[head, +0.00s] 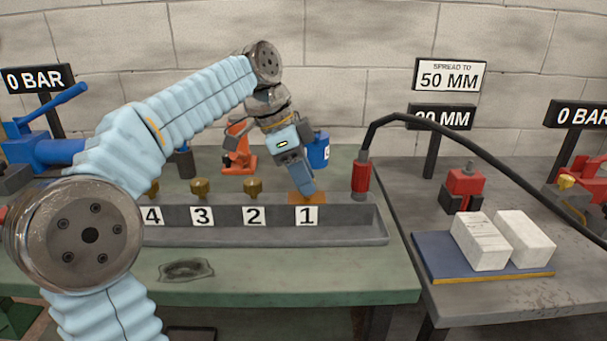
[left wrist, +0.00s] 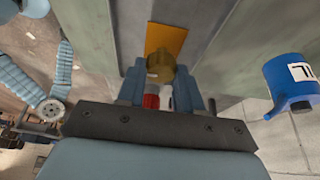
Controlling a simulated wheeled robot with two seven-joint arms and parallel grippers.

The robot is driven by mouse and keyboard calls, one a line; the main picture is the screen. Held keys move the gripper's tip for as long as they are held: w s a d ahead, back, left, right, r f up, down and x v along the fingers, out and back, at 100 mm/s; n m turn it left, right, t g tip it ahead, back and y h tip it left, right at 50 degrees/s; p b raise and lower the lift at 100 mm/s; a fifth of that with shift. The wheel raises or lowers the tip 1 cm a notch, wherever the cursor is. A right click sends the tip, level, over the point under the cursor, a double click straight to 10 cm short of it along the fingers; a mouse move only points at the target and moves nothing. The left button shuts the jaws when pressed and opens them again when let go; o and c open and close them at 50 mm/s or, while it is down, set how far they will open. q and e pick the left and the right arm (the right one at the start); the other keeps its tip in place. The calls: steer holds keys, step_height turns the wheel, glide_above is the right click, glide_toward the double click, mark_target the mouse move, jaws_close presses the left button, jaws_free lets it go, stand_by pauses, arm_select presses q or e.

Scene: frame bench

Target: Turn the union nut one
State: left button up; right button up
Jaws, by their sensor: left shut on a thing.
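Union nut one, a brass-coloured round nut (left wrist: 160,66), sits at the station marked 1 (head: 307,215) on the grey trough (head: 350,215). An orange patch (head: 296,197) lies there; it also shows in the left wrist view (left wrist: 168,36). My left gripper (head: 308,190) reaches down onto this station, and in the head view it hides the nut. In the left wrist view its blue fingers (left wrist: 166,88) are on either side of the nut and shut on it. My right gripper is not in view.
Brass nuts stand at station 2 (head: 253,187) and station 3 (head: 201,187). A blue can (head: 319,152) and an orange tool (head: 238,145) stand behind the trough. A red cylinder (head: 361,178) with a black hose is close on the right. The green bench front (head: 300,280) is mostly clear.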

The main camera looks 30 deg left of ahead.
arm_select(q)
steer(key=shift+n, duration=0.3)
steer(key=n+t+y, duration=0.1)
steer(key=n, duration=0.2)
steer(key=shift+s+n, duration=0.1)
steer(key=shift+n, duration=0.2)
steer(key=n+t+y, duration=0.1)
steer(key=n, duration=0.2)
steer(key=shift+d+n, duration=0.15)
steer(key=shift+n, duration=0.15)
steer(key=n+y, duration=0.2)
steer(key=n, duration=0.2)
steer(key=shift+d+n, duration=0.1)
steer(key=shift+n, duration=0.2)
steer(key=shift+d+n+y, duration=0.1)
steer(key=shift+n+y, duration=0.7)
steer(key=shift+n, duration=1.1)
steer(key=o, duration=1)
steer(key=shift+o, duration=0.2)
